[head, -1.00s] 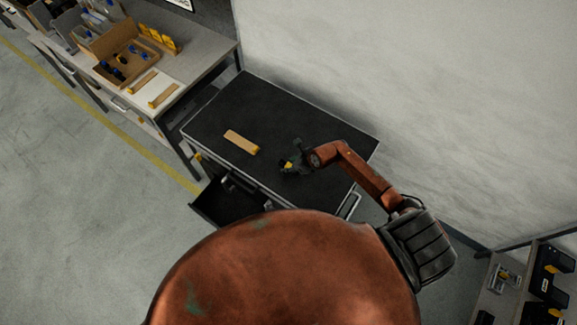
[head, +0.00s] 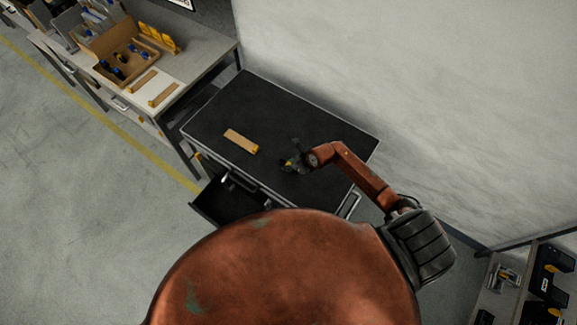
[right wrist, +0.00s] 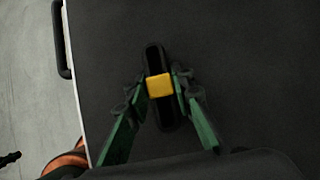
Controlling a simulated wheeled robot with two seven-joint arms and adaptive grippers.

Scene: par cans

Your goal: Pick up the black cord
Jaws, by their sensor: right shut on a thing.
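The black cord (right wrist: 154,58) is a short, dark, elongated bundle with a yellow band (right wrist: 160,86) around its middle. It lies along the black top of the cart, between the fingers of my right gripper (right wrist: 158,88). The fingers close on it from both sides at the band. In the head view my right gripper (head: 293,163) is low over the cart top, and only a little yellow shows at its fingers. I cannot tell whether the cord is clear of the surface. My left gripper is not in view.
A wooden strip with a yellow end (head: 241,141) lies on the cart top (head: 270,105), left of my right gripper. A drawer (head: 225,204) stands open at the cart's front. A workbench with a cardboard box (head: 105,62) is at upper left. A wall is behind.

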